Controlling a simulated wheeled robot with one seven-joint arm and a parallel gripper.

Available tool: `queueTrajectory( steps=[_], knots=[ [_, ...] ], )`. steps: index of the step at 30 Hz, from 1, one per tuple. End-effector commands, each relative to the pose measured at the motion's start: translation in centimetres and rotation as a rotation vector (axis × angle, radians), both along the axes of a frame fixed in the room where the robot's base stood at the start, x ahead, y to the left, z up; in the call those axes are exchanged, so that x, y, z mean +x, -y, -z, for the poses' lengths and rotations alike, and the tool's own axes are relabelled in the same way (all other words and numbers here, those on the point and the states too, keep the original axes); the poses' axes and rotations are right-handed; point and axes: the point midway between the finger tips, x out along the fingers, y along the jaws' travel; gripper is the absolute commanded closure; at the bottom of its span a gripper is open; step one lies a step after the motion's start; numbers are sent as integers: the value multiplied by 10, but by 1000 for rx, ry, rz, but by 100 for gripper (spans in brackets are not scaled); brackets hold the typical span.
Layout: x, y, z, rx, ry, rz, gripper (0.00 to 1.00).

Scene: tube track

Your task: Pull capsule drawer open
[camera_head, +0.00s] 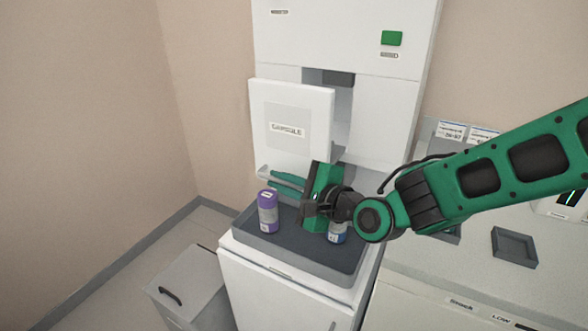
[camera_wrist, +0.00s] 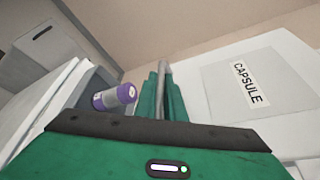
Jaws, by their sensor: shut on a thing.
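The capsule drawer (camera_head: 290,102) has a white front with a CAPSULE label and stands out forward of the tall white machine. The label also shows tilted in the wrist view (camera_wrist: 248,82). A grey bar handle (camera_head: 263,172) runs along the lower edge of the drawer front. My gripper (camera_head: 284,183) is at this handle, below the label. In the wrist view my green fingers (camera_wrist: 161,98) are shut on the grey bar (camera_wrist: 163,80), one on each side. My gripper body hides part of the drawer's lower right.
A purple canister (camera_head: 268,212) stands on the dark tray (camera_head: 246,247) left of my gripper. A blue-and-white canister (camera_head: 337,232) is partly hidden behind my wrist. A grey bin (camera_head: 188,286) stands at lower left. A counter with small trays (camera_head: 514,246) lies right.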

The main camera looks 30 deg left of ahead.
Motion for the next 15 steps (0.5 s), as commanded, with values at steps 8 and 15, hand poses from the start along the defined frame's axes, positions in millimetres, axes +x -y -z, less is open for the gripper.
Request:
queueTrajectory(
  steps=[8,15],
  knots=[
    [-38,-2,1,-4,7,3,100],
    [-46,-3,1,-4,6,2,100]
  ],
)
